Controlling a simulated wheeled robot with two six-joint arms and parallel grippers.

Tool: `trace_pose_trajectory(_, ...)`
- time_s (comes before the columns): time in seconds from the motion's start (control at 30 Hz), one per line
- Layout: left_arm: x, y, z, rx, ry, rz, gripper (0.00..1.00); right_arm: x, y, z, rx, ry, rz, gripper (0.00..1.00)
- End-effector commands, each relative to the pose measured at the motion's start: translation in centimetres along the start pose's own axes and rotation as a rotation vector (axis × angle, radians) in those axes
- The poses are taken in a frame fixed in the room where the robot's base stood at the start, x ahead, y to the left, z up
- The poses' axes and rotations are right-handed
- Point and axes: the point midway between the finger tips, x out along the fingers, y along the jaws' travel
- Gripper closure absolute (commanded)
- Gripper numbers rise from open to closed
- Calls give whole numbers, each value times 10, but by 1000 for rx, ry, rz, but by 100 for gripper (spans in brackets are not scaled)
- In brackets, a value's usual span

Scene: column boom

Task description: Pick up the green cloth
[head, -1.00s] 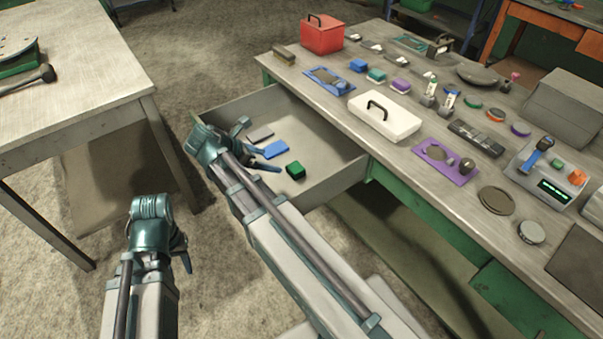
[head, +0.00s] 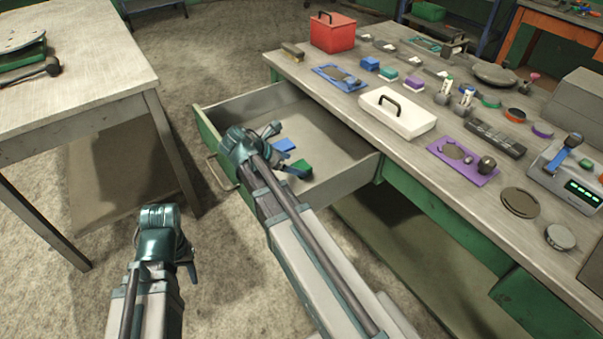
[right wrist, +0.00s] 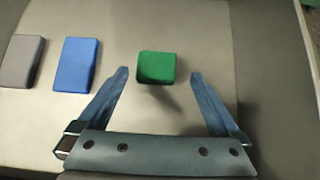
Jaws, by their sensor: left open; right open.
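The green cloth (right wrist: 156,67), a small folded block, lies on the floor of the open drawer. In the head view the green cloth (head: 304,165) is partly hidden by my right gripper (head: 284,150). In the right wrist view my right gripper (right wrist: 160,76) is open, its two blue fingers spread to either side of the cloth's near edge. The cloth lies ahead of and between the fingertips, with no contact visible. My left gripper (head: 186,258) is at the lower left, over the floor, away from the drawer.
A blue block (right wrist: 76,64) and a grey block (right wrist: 22,61) lie left of the cloth in the drawer (head: 345,178). The drawer walls surround the right gripper's area. The workbench (head: 400,167) beside it carries many items. Another table (head: 75,95) stands at left.

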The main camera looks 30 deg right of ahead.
Motion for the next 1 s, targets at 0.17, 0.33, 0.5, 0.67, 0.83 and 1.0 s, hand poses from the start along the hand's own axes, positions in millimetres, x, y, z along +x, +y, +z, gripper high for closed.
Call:
trace_pose_trajectory(0.17,1,0,0,0,0,0,55,2,0,0,0,0,0,0)
trace_pose_trajectory(0.33,12,1,-1,0,0,0,55,16,3,-1,0,0,0,0)
trace_pose_trajectory(0.5,30,3,-2,0,0,0,55,42,5,0,1,0,-1,0)
trace_pose_trajectory(0.67,36,3,-2,0,0,0,55,54,5,2,0,0,1,0)
trace_pose_trajectory(0.83,34,3,-2,0,0,0,55,52,5,4,-1,0,1,0)
trace_pose_trajectory(1.0,34,3,-2,0,0,0,55,52,5,4,-1,0,1,27)
